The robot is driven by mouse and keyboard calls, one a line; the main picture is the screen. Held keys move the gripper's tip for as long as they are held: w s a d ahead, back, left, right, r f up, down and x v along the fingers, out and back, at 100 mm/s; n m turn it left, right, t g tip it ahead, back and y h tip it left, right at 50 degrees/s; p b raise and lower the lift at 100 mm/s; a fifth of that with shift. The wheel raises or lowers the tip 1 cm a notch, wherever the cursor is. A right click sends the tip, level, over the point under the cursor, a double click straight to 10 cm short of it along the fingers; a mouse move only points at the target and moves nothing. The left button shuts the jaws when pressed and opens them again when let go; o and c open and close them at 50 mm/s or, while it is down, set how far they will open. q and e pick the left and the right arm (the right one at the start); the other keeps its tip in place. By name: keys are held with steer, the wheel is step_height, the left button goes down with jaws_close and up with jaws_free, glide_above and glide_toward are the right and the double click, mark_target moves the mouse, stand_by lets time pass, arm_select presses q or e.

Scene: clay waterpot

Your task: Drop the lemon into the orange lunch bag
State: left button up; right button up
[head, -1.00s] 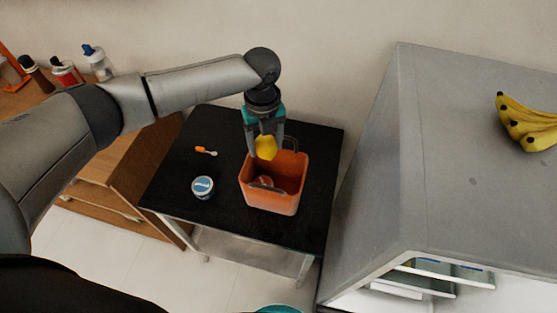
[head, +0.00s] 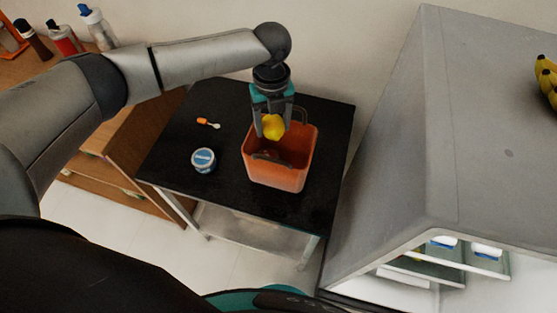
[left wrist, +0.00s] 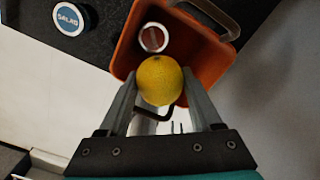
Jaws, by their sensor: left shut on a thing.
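The yellow lemon (head: 273,126) is held between the fingers of my left gripper (head: 272,130), over the back part of the orange lunch bag (head: 280,176). The bag stands open on the black table, with dark handles at its front and back. In the left wrist view the lemon (left wrist: 160,80) sits between the two fingertips (left wrist: 160,88), with the bag's opening (left wrist: 205,62) behind it. A round red-and-white item (left wrist: 153,38) lies inside the bag. My right gripper is not in view.
A blue-and-white round container (head: 203,160) and an orange-handled utensil (head: 208,123) lie on the black table (head: 160,150) left of the bag. A grey cabinet (head: 400,150) stands close on the right, with bananas (head: 546,78) on top. Bottles (head: 98,28) stand at the far left.

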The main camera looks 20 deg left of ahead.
arm_select(q)
steer(key=shift+f, duration=0.25)
steer(key=o, duration=1.5)
step_height(320, 180, up, 15)
steer(key=shift+r, duration=0.2)
